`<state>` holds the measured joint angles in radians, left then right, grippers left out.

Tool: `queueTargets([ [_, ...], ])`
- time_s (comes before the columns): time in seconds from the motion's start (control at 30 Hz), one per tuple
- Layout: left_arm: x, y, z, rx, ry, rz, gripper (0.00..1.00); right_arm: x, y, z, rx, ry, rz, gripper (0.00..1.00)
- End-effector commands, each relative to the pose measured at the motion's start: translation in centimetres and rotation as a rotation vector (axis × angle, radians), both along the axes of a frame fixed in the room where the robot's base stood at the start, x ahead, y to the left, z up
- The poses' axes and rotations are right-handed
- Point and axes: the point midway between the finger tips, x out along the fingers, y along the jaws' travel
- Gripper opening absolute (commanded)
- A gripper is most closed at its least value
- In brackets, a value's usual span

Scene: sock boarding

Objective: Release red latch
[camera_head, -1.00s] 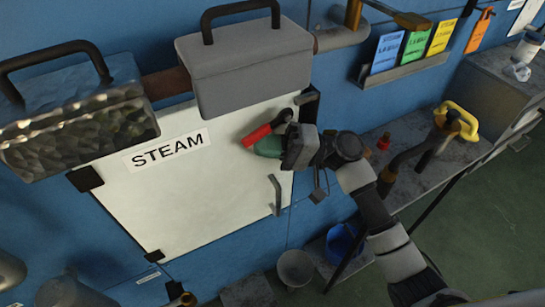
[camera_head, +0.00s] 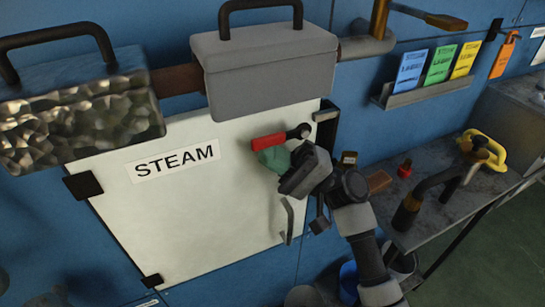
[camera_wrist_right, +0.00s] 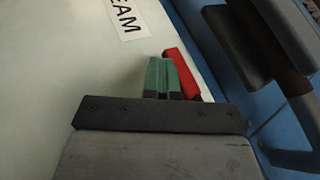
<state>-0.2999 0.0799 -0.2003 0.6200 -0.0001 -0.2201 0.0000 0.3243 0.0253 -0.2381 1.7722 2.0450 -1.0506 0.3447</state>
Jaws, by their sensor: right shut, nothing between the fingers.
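The red latch (camera_head: 268,142) is a red-handled lever on a dark pivot at the upper right of the white STEAM door (camera_head: 200,235). Its handle lies nearly level, pointing left, in the head view. My right gripper (camera_head: 272,159), with green fingertips, is shut and empty just below the red handle. In the right wrist view the green fingers (camera_wrist_right: 163,77) are together, right beside the red handle (camera_wrist_right: 182,74). I cannot tell whether they touch it. The door looks closed. My left gripper is not in view.
A grey box (camera_head: 270,68) with a black handle hangs above the latch. A thin door handle (camera_head: 288,220) is below it. A grey bench (camera_head: 450,200) with a yellow-handled valve (camera_head: 484,150) stands at right. A card rack (camera_head: 415,92) is on the blue wall.

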Motion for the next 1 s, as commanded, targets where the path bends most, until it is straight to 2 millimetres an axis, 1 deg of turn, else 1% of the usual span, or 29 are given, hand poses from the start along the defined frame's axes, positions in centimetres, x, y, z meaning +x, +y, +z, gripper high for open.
queueTargets([
  [0.27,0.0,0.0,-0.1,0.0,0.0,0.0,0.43,0.0,-0.2,-0.1,0.001,-0.002,-0.001,0.0],
  [0.37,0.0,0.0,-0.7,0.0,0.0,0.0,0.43,0.0,-1.1,-0.8,0.001,0.0,-0.001,0.0],
  [0.5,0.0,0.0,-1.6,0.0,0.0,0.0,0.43,-0.1,-3.1,-2.2,-0.001,0.002,-0.003,0.0],
  [0.7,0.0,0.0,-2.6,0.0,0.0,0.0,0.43,-0.3,-5.6,-3.6,-0.001,0.001,-0.001,0.0],
  [0.83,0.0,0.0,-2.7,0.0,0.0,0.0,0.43,-0.4,-6.3,-3.9,0.0,0.001,-0.001,0.0],
  [1.0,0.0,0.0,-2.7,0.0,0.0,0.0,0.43,-0.4,-6.5,-3.9,0.0,0.0,0.0,0.0],
])
